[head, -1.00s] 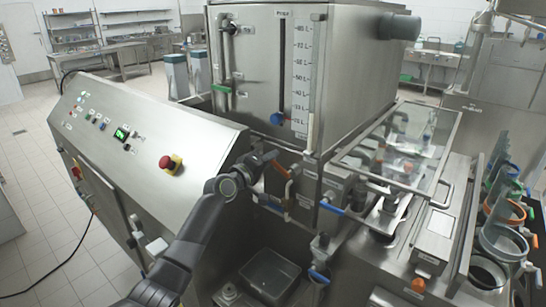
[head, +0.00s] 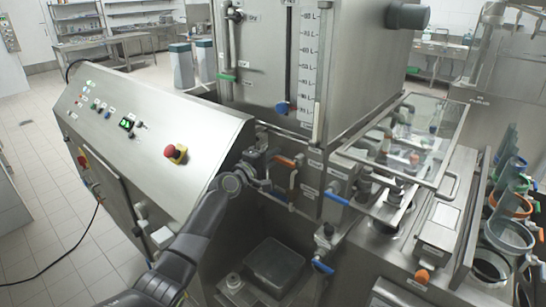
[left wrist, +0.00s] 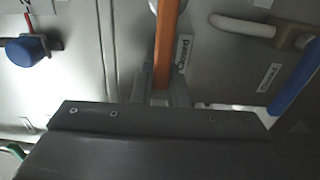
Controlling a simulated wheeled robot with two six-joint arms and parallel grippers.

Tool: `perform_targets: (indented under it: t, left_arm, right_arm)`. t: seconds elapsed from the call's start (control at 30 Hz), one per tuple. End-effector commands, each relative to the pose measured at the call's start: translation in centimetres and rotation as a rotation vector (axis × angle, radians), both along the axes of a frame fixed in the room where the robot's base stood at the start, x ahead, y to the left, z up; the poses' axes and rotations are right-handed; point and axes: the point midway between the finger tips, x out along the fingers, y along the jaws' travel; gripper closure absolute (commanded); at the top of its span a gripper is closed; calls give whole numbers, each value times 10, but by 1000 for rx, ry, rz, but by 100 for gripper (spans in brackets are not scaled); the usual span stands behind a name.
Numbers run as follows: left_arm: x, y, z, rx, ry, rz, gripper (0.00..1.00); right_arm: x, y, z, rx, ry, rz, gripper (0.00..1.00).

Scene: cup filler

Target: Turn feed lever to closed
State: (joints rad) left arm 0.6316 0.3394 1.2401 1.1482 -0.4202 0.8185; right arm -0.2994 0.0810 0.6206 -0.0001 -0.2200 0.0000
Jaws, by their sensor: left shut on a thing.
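An orange lever (head: 286,161) is at the pipework under the tank's front, in the middle of the head view. In the left wrist view the orange lever (left wrist: 167,50) runs down from the top edge between my fingers. My left gripper (left wrist: 163,88) is shut on it. In the head view my left gripper (head: 264,163) is at the lever's left end, and the arm partly hides the pipework. No label naming the feed lever is readable, and I cannot tell the valve's position. My right gripper is not in view.
The sloped control panel has a red stop button (head: 176,153) close to my left arm. The steel tank (head: 262,60) rises behind. Cups (head: 508,236) stand far right.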

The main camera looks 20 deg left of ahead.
Motion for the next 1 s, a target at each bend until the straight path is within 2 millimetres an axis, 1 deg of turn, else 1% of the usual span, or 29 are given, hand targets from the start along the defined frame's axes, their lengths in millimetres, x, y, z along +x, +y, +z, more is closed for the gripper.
perform_targets:
  t: [0.03,0.27,0.3,0.43,0.47,0.77,0.87,1.0]
  left_arm:
    - [-1,0,-4,-6,7,-1,100]
    - [-1,0,-4,-5,8,-1,100]
    - [-1,0,-4,-5,8,-1,83]
    - [-1,0,-3,-5,7,-1,66]
    - [-1,0,-3,-4,7,-1,65]
    - [-2,0,-1,-2,3,0,65]
    - [-7,3,-2,0,3,1,65]
    - [-22,9,-2,0,3,0,65]
  right_arm:
    - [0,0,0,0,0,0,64]
    - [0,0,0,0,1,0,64]
    - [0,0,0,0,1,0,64]
    - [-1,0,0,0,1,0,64]
    - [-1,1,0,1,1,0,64]
    - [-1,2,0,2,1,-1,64]
    - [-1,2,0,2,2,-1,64]
    - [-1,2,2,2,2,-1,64]
